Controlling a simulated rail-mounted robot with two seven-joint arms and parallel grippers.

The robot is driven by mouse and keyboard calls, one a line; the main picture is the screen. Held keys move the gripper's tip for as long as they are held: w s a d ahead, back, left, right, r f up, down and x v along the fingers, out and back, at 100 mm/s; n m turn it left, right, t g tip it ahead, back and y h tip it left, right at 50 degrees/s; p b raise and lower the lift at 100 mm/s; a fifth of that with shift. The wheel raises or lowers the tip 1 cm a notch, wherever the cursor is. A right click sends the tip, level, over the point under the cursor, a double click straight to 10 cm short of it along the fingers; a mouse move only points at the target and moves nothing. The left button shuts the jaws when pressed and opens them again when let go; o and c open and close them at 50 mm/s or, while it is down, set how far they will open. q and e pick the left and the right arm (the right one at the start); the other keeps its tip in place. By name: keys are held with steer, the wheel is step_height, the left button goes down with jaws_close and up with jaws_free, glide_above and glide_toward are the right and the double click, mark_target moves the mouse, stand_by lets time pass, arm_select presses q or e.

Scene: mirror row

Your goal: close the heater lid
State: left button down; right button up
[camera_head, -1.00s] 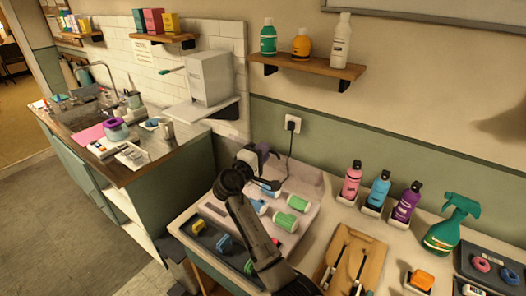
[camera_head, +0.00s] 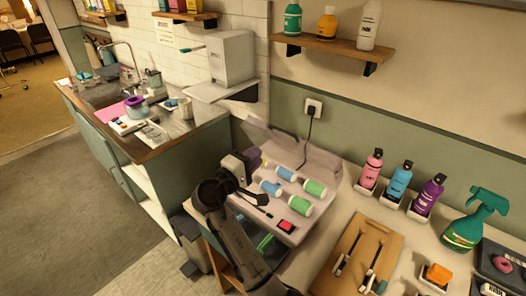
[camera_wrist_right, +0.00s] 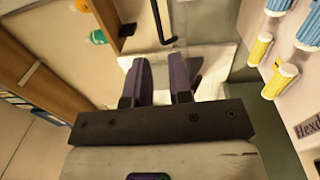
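The heater (camera_head: 262,226) is a pale box on the counter with blue and green rollers standing out of its top and a red switch (camera_head: 285,226) at its front. Its clear lid (camera_head: 290,148) stands raised behind the rollers, so the heater is open. My right gripper (camera_head: 246,163) is at the heater's back left corner, near the lid's left end; I cannot tell whether it touches the lid. In the right wrist view its dark fingers (camera_wrist_right: 162,80) are apart with nothing clear between them, and rollers (camera_wrist_right: 278,80) show at the right. My left gripper is not in view.
Pink, blue and purple bottles (camera_head: 398,183) and a green spray bottle (camera_head: 474,222) stand right of the heater. A wooden board (camera_head: 352,250) with tools lies in front of them. A wall shelf (camera_head: 325,48) is above.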

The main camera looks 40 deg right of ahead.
steer(key=shift+s+a, duration=0.1)
steer(key=shift+a, duration=0.4)
steer(key=shift+c, duration=0.4)
